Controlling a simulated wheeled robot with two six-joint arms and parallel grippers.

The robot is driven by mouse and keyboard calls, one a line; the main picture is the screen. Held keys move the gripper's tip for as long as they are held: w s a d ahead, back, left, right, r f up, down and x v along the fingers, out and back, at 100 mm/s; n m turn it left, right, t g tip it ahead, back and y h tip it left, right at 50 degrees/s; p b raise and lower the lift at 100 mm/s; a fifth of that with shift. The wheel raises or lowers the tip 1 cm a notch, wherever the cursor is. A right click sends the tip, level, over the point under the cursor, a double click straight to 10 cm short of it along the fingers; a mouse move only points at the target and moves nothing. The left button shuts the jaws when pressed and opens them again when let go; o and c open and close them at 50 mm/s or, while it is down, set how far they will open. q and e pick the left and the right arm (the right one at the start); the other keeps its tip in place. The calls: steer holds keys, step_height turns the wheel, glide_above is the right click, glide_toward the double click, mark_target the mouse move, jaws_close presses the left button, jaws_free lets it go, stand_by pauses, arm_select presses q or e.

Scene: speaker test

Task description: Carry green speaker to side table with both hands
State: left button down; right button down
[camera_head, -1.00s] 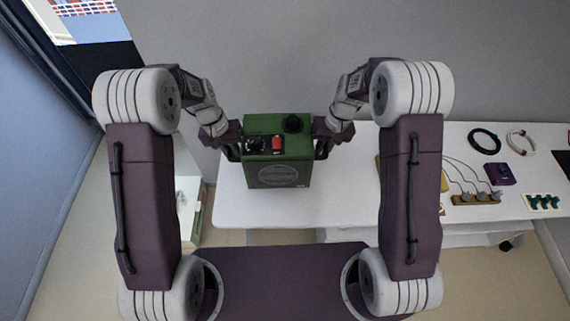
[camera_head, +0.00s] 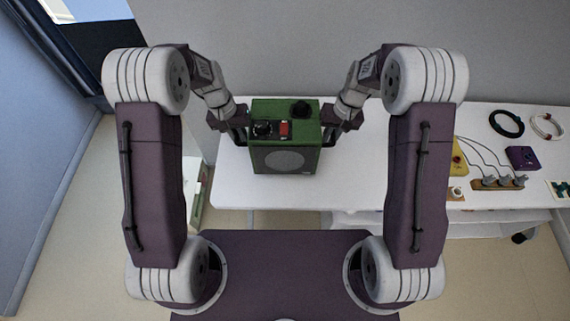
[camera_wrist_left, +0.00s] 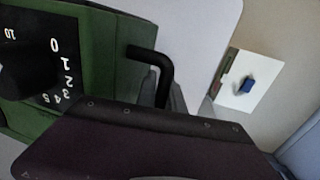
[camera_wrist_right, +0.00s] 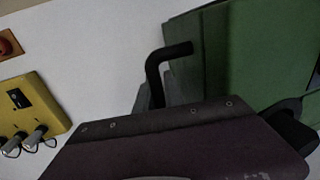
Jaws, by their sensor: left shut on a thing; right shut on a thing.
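The green speaker (camera_head: 285,137) is upright over the left part of the white table (camera_head: 350,185), with a round grille on its front and a black knob and red part on top. Whether its base touches the table cannot be told. My left gripper (camera_head: 238,130) is shut on its left black handle, seen in the left wrist view (camera_wrist_left: 152,55). My right gripper (camera_head: 332,130) is shut on its right handle, seen in the right wrist view (camera_wrist_right: 160,62). A small white surface (camera_wrist_left: 243,82) with a blue block lies lower left of the table; it may be the side table.
On the white table's right part are a yellow box (camera_wrist_right: 32,102), a purple box (camera_head: 522,159), a black ring (camera_head: 507,124), a white ring (camera_head: 546,126) and a strip with cabled plugs (camera_head: 497,183). A wall stands behind; bare floor (camera_head: 85,230) is at the left.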

arm_select(q)
steer(key=shift+d, duration=0.1)
